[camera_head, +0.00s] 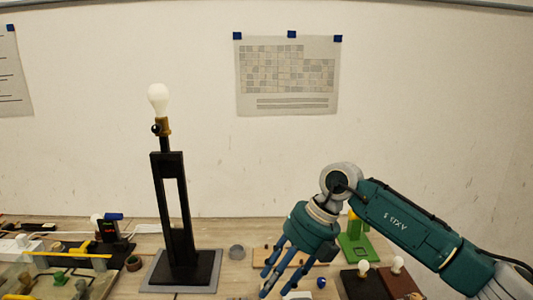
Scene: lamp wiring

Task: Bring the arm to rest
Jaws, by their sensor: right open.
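My right gripper (284,274) is at the end of the teal right arm (410,227). It points down over the table, right of the lamp, with its blue fingers spread and nothing seen between them. The arm reaches in from the lower right. My left gripper is not in view. A black lamp (183,220) stands upright on a grey mat (148,279), with a white bulb (158,97) at its top in a brass-coloured socket (163,127).
A green stand (354,247) is behind the right wrist. A dark block with two bulbs (365,285) lies below the right forearm. Mixed parts and a yellow bar (70,255) crowd the left. Posters hang on the wall.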

